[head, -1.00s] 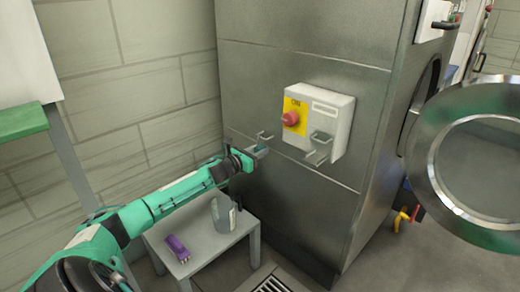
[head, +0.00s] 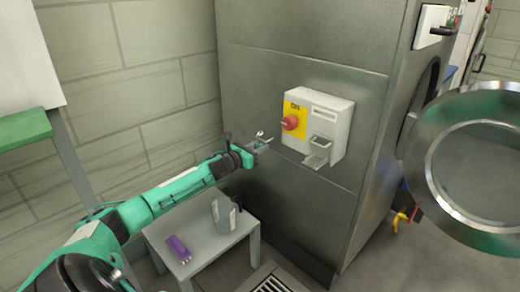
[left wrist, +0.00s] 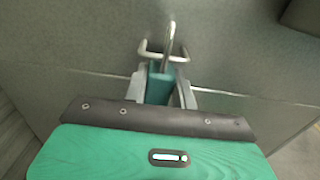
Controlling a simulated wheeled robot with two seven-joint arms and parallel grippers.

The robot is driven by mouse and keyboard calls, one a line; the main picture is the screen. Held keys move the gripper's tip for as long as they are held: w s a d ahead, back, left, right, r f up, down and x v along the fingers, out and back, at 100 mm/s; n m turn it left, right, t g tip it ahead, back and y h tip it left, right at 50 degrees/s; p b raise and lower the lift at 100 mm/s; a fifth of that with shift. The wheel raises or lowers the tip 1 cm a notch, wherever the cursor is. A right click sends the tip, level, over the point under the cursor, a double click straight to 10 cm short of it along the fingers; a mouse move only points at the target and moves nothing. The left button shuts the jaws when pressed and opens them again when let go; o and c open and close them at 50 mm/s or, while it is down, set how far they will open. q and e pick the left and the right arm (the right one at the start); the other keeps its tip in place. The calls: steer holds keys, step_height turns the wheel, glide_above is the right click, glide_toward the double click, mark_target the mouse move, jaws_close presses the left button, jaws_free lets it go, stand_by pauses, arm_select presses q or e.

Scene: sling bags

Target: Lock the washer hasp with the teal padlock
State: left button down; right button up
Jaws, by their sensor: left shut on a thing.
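The teal padlock (left wrist: 159,85) is between the fingers of my left gripper (left wrist: 163,92) in the left wrist view. Its silver shackle points up and overlaps a metal wire loop (left wrist: 146,51) on the grey panel; whether they are linked cannot be told. Two metal brackets, the upper (head: 322,142) and the lower (head: 316,160), stick out from the box's lower right; which part is the hasp is unclear. My right gripper is not in view.
A white control box (head: 327,112) with a red knob (head: 290,122) sits on the washer (head: 300,60). A small grey table (head: 195,262) below my arm holds a purple item (head: 178,248) and a grey container (head: 223,213). The round washer door (head: 440,170) stands open at right.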

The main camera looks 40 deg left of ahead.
arm_select(q)
steer(key=s, duration=0.8)
steer(key=shift+a+p, duration=0.3)
steer(key=shift+p, duration=0.1)
stand_by(0.6)
